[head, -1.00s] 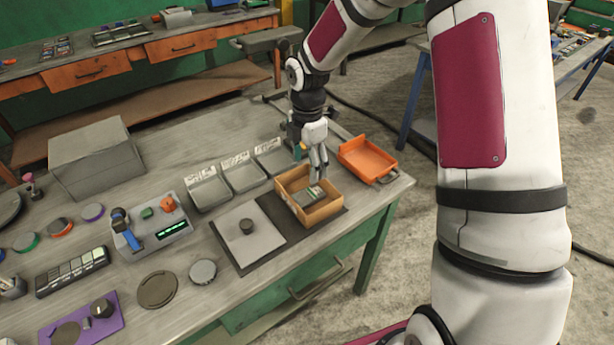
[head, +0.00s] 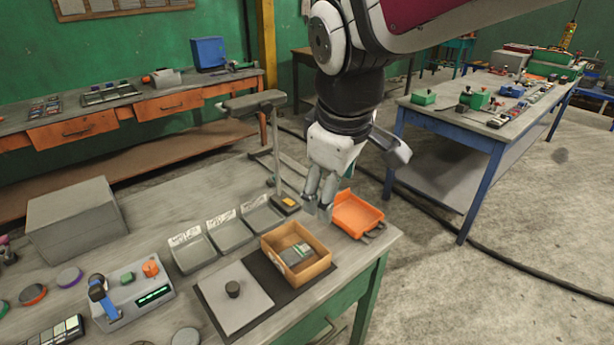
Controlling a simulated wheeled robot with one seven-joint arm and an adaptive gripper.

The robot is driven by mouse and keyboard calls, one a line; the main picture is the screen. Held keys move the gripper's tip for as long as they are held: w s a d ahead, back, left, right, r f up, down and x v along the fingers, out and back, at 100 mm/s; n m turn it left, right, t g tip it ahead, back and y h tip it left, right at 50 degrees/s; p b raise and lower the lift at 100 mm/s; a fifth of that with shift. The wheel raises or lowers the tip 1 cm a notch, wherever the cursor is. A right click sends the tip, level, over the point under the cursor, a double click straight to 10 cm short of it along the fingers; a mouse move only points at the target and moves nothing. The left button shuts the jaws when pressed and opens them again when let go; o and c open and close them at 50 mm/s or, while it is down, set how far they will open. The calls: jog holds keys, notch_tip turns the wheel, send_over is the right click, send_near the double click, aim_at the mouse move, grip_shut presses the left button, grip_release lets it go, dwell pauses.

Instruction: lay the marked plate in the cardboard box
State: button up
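The cardboard box (head: 317,268) stands open on the workbench, on a dark mat near the right end. A flat grey plate with a green and pale marking (head: 297,253) lies inside it, on the box floor. My gripper (head: 318,209) hangs above and behind the box, between it and the orange tray. Its fingers point down with a small gap between them and nothing in them. The gripper does not touch the box or the plate.
An orange tray (head: 345,222) sits right behind the box. Labelled grey bins (head: 232,237) stand in a row to the left. A thin post with a grey head (head: 253,103) rises behind the bins. A light grey plate with a black knob (head: 245,308) lies left of the box.

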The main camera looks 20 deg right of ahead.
jog(key=s+r+m+t+y, duration=0.1)
jog(key=s+r+m+t, duration=0.1)
jog(key=s+m, duration=0.5)
jog(key=s, duration=0.3)
jog(key=shift+a, duration=0.4)
